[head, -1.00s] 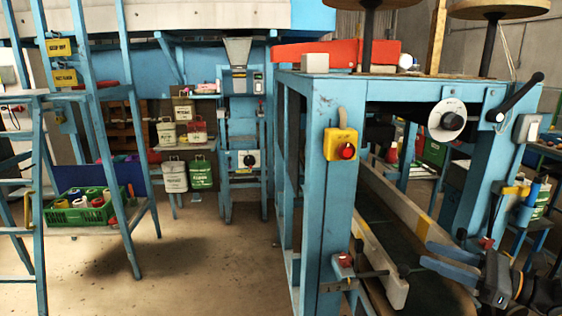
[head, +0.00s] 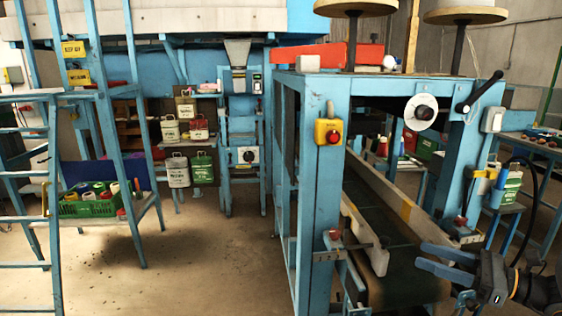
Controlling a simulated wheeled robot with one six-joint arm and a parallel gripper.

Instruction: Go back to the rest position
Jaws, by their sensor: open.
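My gripper (head: 421,255) is at the lower right of the head view, with its two blue fingers pointing left. The fingers are apart and nothing shows between them. It appears in front of the conveyor's dark belt (head: 405,290), and I cannot tell its height above the belt. The rest of my arm runs off the right edge. No sack is in the gripper.
A blue machine frame (head: 311,190) with a yellow switch box (head: 328,131) stands beside the belt. A green crate (head: 90,207) of colourful items sits at left, by a blue ladder (head: 52,200). Several small sacks (head: 178,171) sit behind. Bare floor lies centre-left.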

